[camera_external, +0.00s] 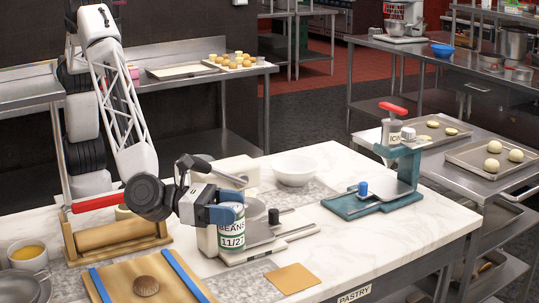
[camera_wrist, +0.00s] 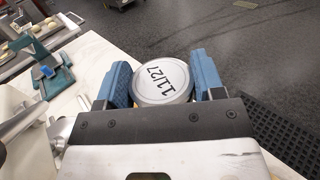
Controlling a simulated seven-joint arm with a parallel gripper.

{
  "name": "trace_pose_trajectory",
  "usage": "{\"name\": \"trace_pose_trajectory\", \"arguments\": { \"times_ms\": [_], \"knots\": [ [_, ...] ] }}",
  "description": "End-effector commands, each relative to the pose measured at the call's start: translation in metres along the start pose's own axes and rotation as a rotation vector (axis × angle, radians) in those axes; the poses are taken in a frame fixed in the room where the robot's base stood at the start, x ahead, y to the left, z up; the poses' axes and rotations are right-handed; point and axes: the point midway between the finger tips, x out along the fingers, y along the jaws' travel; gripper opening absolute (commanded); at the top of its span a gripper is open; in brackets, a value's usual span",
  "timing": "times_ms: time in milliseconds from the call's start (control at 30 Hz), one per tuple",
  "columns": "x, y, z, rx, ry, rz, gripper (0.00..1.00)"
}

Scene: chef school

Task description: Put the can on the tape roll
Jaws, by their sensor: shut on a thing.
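No tape roll shows clearly in the wrist view.
A metal slicer-like device (camera_external: 268,238) stands behind the can. A white bowl (camera_external: 294,169) and a teal press (camera_external: 386,190) stand farther back. A wooden board (camera_external: 185,279) with blue strips, a tan square (camera_external: 291,279) and a rolling pin (camera_external: 112,235) lie nearer. The counter's right front is clear.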

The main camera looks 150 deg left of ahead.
Motion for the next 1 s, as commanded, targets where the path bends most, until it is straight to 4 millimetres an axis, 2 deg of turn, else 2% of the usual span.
{"name": "trace_pose_trajectory", "arguments": {
  "times_ms": [400, 1000],
  "knots": [
    [-0.019, -0.035, 0.042, -0.001, -0.002, -0.119, 0.29],
    [-0.033, -0.044, 0.089, -0.001, -0.002, -0.222, 0.29]
  ]
}}
